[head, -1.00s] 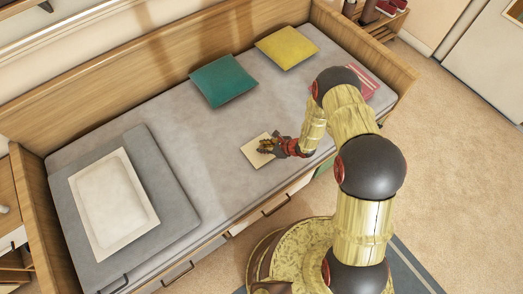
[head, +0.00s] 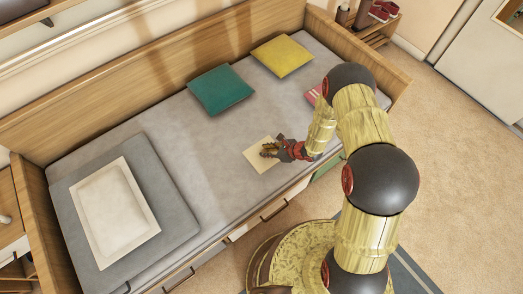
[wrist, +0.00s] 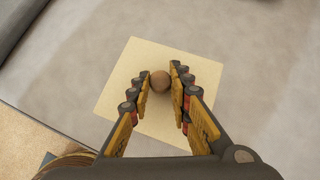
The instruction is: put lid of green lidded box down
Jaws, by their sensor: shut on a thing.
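The lid is a flat, pale cream square (head: 257,157) with a round brown knob (wrist: 161,80). In the head view it is over the grey mattress near the bed's front edge. In the wrist view the lid (wrist: 122,88) fills the middle, slightly turned. My gripper (head: 268,150) is above it, its fingers on both sides of the knob, shut on it; it also shows in the wrist view (wrist: 161,75). The lid looks close to the mattress, but I cannot tell whether it touches. A green surface (head: 328,166) shows below the bed edge, partly behind my arm; I cannot tell whether it is the box.
A teal cushion (head: 220,90) and a yellow cushion (head: 283,55) lie towards the back of the bed. A grey pad with a white framed panel (head: 114,212) lies at left. A pink item (head: 313,96) is partly behind my arm. The mattress (head: 195,150) around the lid is clear.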

